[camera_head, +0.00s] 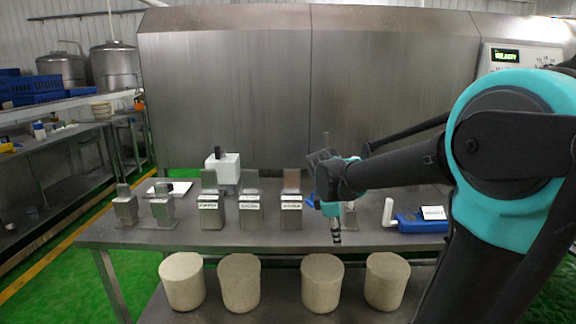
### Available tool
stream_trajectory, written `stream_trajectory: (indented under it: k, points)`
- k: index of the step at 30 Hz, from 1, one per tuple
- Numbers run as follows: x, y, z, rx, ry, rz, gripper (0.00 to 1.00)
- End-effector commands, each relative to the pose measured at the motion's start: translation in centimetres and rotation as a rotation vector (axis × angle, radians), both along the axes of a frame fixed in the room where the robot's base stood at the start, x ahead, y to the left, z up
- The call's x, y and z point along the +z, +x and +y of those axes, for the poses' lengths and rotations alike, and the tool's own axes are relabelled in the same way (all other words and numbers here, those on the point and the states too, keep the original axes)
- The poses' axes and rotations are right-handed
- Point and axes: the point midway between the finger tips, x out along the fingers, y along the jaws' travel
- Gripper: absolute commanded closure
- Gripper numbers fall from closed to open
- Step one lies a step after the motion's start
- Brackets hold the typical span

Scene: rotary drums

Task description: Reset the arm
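My black and teal arm (400,170) reaches in from the right over the steel table (160,235). My gripper (336,236) points down at its right half, close to the table's front edge. Its fingers are small and dark, and I cannot tell whether they are open or shut. No held object can be made out. Part of the table behind the gripper is hidden by the arm.
Several labelled metal containers (211,215) stand left of my gripper. A blue device (410,224) with a white handle is to its right. A white box (222,168) stands behind. Several beige cylinders (322,284) stand below in front. A steel machine (300,85) fills the back.

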Motion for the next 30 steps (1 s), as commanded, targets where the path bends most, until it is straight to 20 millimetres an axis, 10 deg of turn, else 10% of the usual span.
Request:
stream_trajectory:
  k: [15, 30]
  points:
    - [-12.0, -13.4, -4.2, -1.134, 0.497, -0.29, 0.63]
    - [-13.5, -15.3, -4.2, -1.324, 0.585, -0.318, 0.63]
